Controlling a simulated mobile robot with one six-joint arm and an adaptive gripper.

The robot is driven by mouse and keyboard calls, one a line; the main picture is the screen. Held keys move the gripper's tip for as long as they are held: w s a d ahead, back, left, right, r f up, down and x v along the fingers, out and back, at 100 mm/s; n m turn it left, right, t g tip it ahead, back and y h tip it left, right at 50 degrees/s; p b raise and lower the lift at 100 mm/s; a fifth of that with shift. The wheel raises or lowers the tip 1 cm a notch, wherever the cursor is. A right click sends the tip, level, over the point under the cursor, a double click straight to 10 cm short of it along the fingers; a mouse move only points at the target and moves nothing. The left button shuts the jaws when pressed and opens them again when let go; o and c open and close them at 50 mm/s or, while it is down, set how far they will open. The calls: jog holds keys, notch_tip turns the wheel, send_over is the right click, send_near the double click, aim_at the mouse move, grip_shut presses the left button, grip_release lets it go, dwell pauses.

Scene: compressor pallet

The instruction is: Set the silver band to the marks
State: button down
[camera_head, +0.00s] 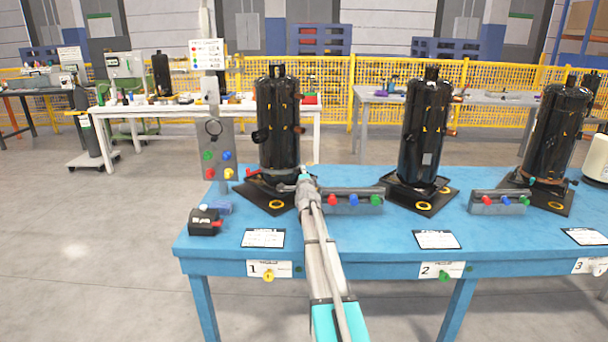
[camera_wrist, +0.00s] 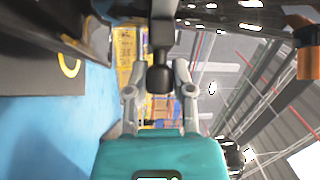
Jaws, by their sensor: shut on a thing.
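The black compressor (camera_head: 279,125) of station 1 stands upright on its dark base plate (camera_head: 262,203) on the blue table. A thin greyish strip (camera_head: 284,188) shows low at its foot, beside my gripper; I cannot tell if it is the silver band. My gripper (camera_head: 304,181) is at the lower right of this compressor. In the wrist view my gripper (camera_wrist: 160,80) has its two fingers on either side of a black rounded knob (camera_wrist: 160,78) on a dark stem, and is shut on it. Marks for the band cannot be made out.
Racks with coloured knobs (camera_head: 350,203) stand between the compressors. A second compressor (camera_head: 425,130) and a third (camera_head: 557,133) stand to the right. The front table edge is mostly clear.

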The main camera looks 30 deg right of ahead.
jog(key=shift+c, duration=2.3)
grip_release()
jog(key=shift+f, duration=0.2)
jog(key=shift+f+b, duration=0.95)
jog(key=shift+b, duration=0.2)
jog(key=b+v, duration=0.1)
jog(key=v, duration=1.3)
jog(key=shift+d+r, duration=0.1)
jog(key=shift+s+a+r+n+g+y+p, duration=0.1)
jog(key=shift+s+a+n+g+y+p, duration=0.45)
jog(key=shift+a+n+y+p, duration=1.9)
jog(key=shift+s+a+r+n+g+y+p, duration=0.2)
jog(key=shift+a+n+g+p, duration=1)
jog(key=shift+a, duration=2.95)
jog(key=shift+s+a+r+n+g+y+p, duration=0.1)
jog(key=shift+s+a+n+g+y+p, duration=0.35)
jog(key=shift+a+n+y+p, duration=2.05)
jog(key=shift+w+a+m+h+b, duration=0.1)
jog(key=shift+a+m+h+b, duration=0.35)
jog(key=shift+a+m+h, duration=0.5)
